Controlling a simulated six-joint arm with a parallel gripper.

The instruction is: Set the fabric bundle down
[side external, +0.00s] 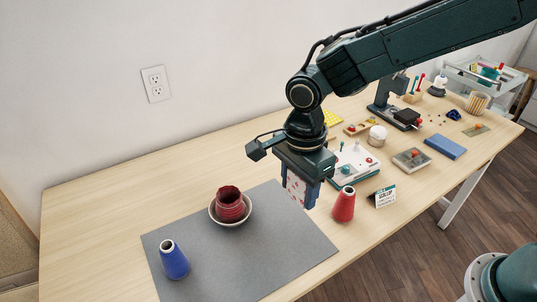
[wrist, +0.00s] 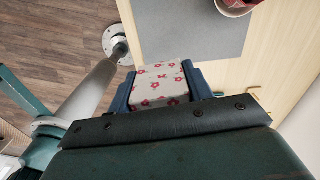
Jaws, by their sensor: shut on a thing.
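The fabric bundle (wrist: 160,84) is pale with red flowers. My gripper (side external: 303,186) is shut on it, with one blue finger on each side in the wrist view. In the side external view the fabric bundle (side external: 296,187) hangs below the gripper, partly hidden by the fingers. It appears to be above the right part of the grey mat (side external: 255,262); the exact height is hard to tell. The mat also shows in the wrist view (wrist: 200,30).
A small sign (side external: 385,196) and several sewing items lie farther right. The mat's front middle is clear.

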